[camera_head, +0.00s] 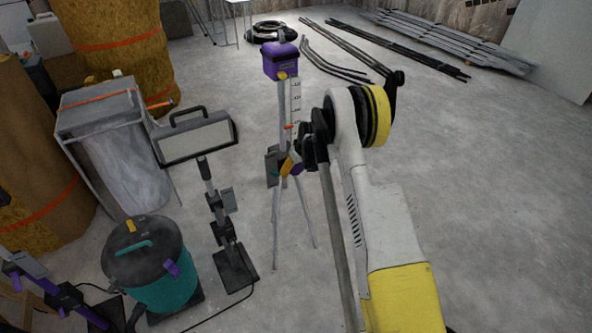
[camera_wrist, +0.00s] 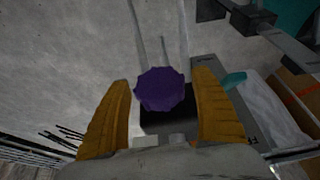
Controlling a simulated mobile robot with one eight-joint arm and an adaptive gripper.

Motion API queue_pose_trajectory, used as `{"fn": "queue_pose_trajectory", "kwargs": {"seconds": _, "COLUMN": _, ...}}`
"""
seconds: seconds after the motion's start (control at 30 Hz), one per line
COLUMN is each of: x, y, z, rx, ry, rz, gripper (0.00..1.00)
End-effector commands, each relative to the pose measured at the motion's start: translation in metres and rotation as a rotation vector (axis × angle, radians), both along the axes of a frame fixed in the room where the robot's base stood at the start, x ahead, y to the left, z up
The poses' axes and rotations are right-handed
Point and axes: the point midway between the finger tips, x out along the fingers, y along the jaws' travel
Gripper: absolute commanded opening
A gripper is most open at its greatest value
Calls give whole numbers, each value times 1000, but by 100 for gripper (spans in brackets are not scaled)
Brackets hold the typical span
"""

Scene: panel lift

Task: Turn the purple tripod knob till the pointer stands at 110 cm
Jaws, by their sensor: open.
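The grey tripod (camera_head: 282,110) stands left of my arm in the head view, with a purple box (camera_head: 281,62) on top. A pale upright scale (camera_head: 296,92) runs beside its column. A small orange-red pointer (camera_head: 289,127) shows low on the scale; the figures are too small to read. The purple knob (camera_wrist: 160,90) is round and lobed, in the middle of the wrist view. In the head view it is mostly hidden by my gripper (camera_head: 290,163). My gripper's orange fingers (camera_wrist: 163,77) are open, one on each side of the knob, with gaps visible.
A work lamp (camera_head: 197,141) on a stand and a teal bucket (camera_head: 160,275) with a black lid stand left of the tripod. A frame with a clear bag (camera_head: 125,165) is behind them. Bars (camera_head: 400,45) lie at the back. The floor at right is clear.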

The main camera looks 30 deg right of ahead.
Motion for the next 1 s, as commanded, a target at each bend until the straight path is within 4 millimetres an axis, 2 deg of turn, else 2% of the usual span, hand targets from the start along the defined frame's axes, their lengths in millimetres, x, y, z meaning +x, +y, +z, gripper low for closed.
{"fn": "queue_pose_trajectory", "kwargs": {"seconds": 0.03, "x": 0, "y": 0, "z": 0, "rx": 0, "ry": 0, "rz": 0, "gripper": 66}}
{"fn": "queue_pose_trajectory", "kwargs": {"seconds": 0.17, "x": 0, "y": 0, "z": 0, "rx": 0, "ry": 0, "rz": 0, "gripper": 26}}
{"fn": "queue_pose_trajectory", "kwargs": {"seconds": 0.2, "x": 0, "y": 0, "z": 0, "rx": 0, "ry": 0, "rz": 0, "gripper": 20}}
{"fn": "queue_pose_trajectory", "kwargs": {"seconds": 0.63, "x": 0, "y": -2, "z": 0, "rx": 52, "ry": 1, "rz": -2, "gripper": 20}}
{"fn": "queue_pose_trajectory", "kwargs": {"seconds": 1.0, "x": 0, "y": -2, "z": 0, "rx": 309, "ry": 10, "rz": -2, "gripper": 20}}
